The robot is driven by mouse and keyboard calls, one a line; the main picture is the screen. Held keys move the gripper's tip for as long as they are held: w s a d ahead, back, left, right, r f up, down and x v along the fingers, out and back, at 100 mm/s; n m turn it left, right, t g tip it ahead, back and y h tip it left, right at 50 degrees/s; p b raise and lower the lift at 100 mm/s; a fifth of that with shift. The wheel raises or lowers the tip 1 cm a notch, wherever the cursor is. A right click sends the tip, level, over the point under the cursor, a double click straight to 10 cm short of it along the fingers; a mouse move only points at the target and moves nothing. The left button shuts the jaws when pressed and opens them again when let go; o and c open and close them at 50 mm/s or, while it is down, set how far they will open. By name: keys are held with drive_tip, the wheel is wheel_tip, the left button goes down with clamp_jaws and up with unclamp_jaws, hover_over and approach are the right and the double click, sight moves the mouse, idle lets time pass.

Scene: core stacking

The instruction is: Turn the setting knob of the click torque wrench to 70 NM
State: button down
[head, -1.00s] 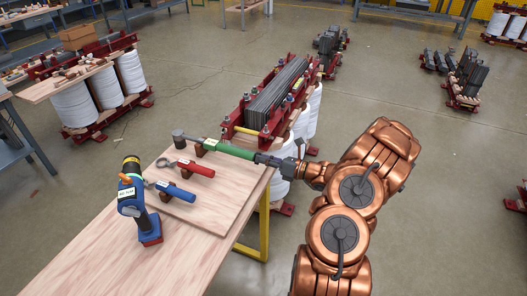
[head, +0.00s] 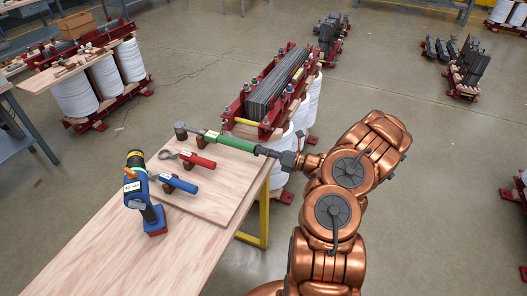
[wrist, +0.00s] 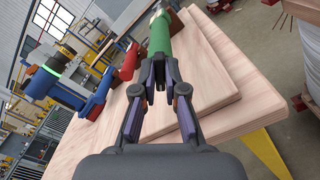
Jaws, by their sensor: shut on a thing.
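The click torque wrench with a green grip (head: 238,144) lies along the back edge of the wooden board, its socket head at the left. Its green grip also shows in the wrist view (wrist: 160,38), pointing away from my gripper. My gripper (head: 268,152) is at the wrench's right end, beyond the table edge. In the wrist view my gripper (wrist: 160,78) has its fingers on both sides of the dark setting knob, shut on it. The knob is mostly hidden by the fingers, and the scale cannot be read.
A red-handled tool (head: 198,160) and a blue-handled tool (head: 179,183) lie on the board beside the wrench. A blue cordless drill (head: 139,188) stands on the table (head: 120,255). A transformer core (head: 276,85) stands behind the table. The front of the table is clear.

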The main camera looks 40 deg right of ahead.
drive_tip(key=c, duration=1.2)
unclamp_jaws()
drive_tip(key=v, duration=1.2)
